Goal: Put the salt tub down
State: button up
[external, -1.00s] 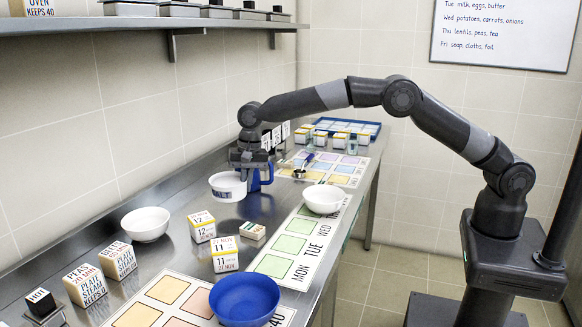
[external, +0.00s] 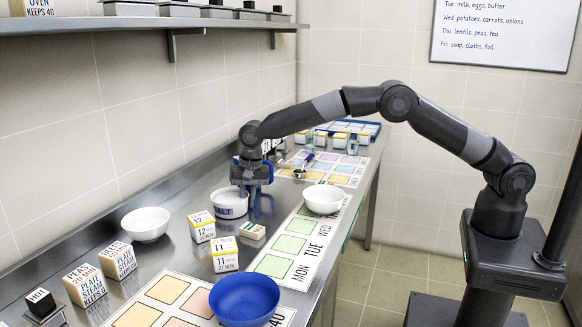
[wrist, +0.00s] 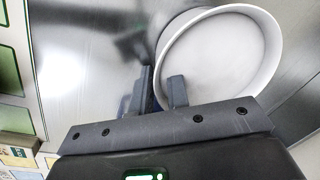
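The salt tub (external: 230,206) is a round white tub with a blue SALT label, upright at the counter's surface or just above it; I cannot tell if its base touches. My gripper (external: 247,190) is at its right rim, pointing down. In the wrist view, the tub (wrist: 222,52) shows its white inside. My gripper's fingers (wrist: 160,92) straddle its wall, one inside and one outside, close together and shut on it. The lower wall between the fingers is mostly hidden.
Date-marked boxes (external: 201,227) and a small block (external: 252,231) stand in front of the tub. A white bowl (external: 146,223) is to the left, another (external: 323,198) to the right. A blue bowl (external: 244,302) is nearest. Bare steel counter (external: 178,212) lies left of the tub.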

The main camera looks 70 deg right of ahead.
jog(key=shift+o, duration=1)
notch_tip(320, 180, up, 12)
jog(key=s+d, duration=0.1)
jog(key=s+d+r+n+t, duration=0.1)
jog(key=s+d+r+n, duration=0.1)
jog(key=s+d+r, duration=0.65)
jog(key=s+d+r+n+t, duration=0.1)
jog(key=s+d+r+n, duration=0.2)
jog(key=s+d+r, duration=0.8)
jog(key=s+d+f+n+t, duration=0.1)
jog(key=s+f, duration=0.3)
jog(key=s, duration=1.1)
jog(key=s+d+f+n+t+h, duration=0.1)
jog(key=s+f+n, duration=0.3)
jog(key=s, duration=1.1)
jog(key=shift+s+d+f, duration=0.15)
jog(key=shift+d+f, duration=0.05)
jog(key=shift+f, duration=0.35)
